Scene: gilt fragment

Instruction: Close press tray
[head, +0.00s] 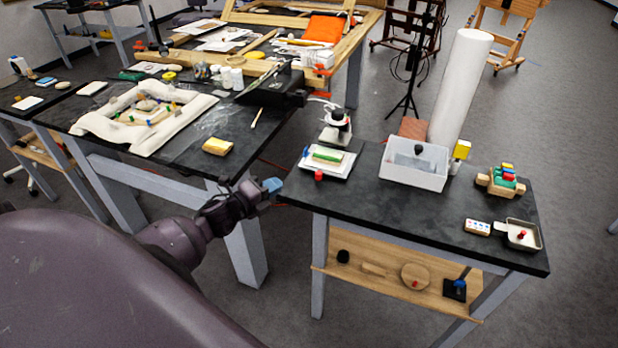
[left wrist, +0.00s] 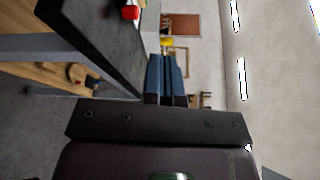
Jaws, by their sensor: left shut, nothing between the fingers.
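A small press (head: 337,125) with a dark top stands at the left end of the right-hand black table. A pale flat tray (head: 345,163) sits in front of it with a green bar on it. A red knob (head: 319,175) is at the tray's front side; I cannot tell how far out the tray is. My left gripper (head: 272,186), with blue fingertips, is shut and empty, left of the knob and apart from it. In the left wrist view its blue fingers (left wrist: 166,75) lie together, and a red knob (left wrist: 130,12) shows near the top. My right gripper is not in view.
The right-hand table (head: 400,213) has a bare front middle; its edge is close to my gripper. A white bin (head: 413,178), a wooden block toy (head: 500,181) and a small metal pan (head: 520,235) stand farther right. A yellow sponge-like block (head: 217,146) lies on the left table.

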